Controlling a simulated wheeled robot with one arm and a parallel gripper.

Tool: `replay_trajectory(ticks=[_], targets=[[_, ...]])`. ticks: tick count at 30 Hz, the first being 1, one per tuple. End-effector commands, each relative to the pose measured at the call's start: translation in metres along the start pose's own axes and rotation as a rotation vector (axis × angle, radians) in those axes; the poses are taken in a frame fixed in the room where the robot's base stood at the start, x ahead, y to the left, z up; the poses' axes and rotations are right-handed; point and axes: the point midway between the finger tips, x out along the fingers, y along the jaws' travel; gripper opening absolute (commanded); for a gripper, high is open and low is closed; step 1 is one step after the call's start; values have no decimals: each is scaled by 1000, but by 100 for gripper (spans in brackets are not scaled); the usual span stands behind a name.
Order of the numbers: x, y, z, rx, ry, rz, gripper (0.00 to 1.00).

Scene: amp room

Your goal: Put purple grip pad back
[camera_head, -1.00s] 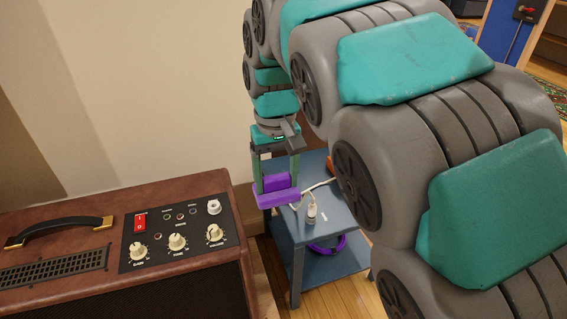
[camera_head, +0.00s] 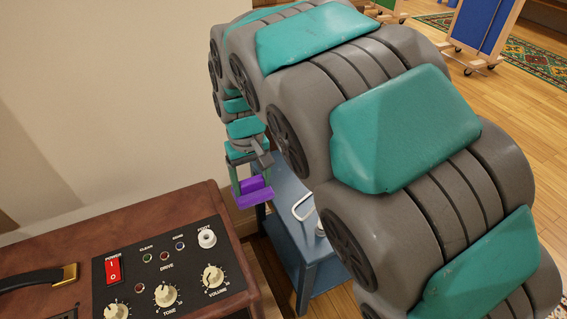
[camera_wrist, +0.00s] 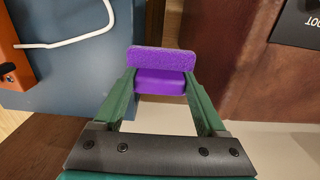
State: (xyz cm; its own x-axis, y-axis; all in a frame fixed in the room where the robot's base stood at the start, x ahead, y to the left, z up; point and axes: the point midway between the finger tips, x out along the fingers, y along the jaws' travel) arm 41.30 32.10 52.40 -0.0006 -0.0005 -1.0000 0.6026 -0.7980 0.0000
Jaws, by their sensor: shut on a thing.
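The purple grip pad (camera_head: 254,196) is held between the two green fingers of my gripper (camera_head: 249,180), above the gap between the amp and the blue table. In the wrist view the pad (camera_wrist: 162,60) shows a rough front strip and a smoother part between the fingertips of my gripper (camera_wrist: 162,84). The gripper is shut on it. The pad touches nothing else that I can make out.
A brown amp (camera_head: 150,212) with a black control panel (camera_head: 165,270) stands at the left. A blue table (camera_head: 290,225) with a white bent rod (camera_head: 303,204) is behind my arm. An orange object (camera_wrist: 14,50) shows at the left in the wrist view.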

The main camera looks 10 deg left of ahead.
Motion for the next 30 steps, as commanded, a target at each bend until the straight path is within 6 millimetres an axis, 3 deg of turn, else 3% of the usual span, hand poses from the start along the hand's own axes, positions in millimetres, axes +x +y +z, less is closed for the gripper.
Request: replay_trajectory(ticks=[16, 28, 30], targets=[[12, 104, -69, 3, 3, 0, 0], [16, 130, -84, 2, -1, 0, 0], [26, 128, -83, 1, -3, 0, 0]])
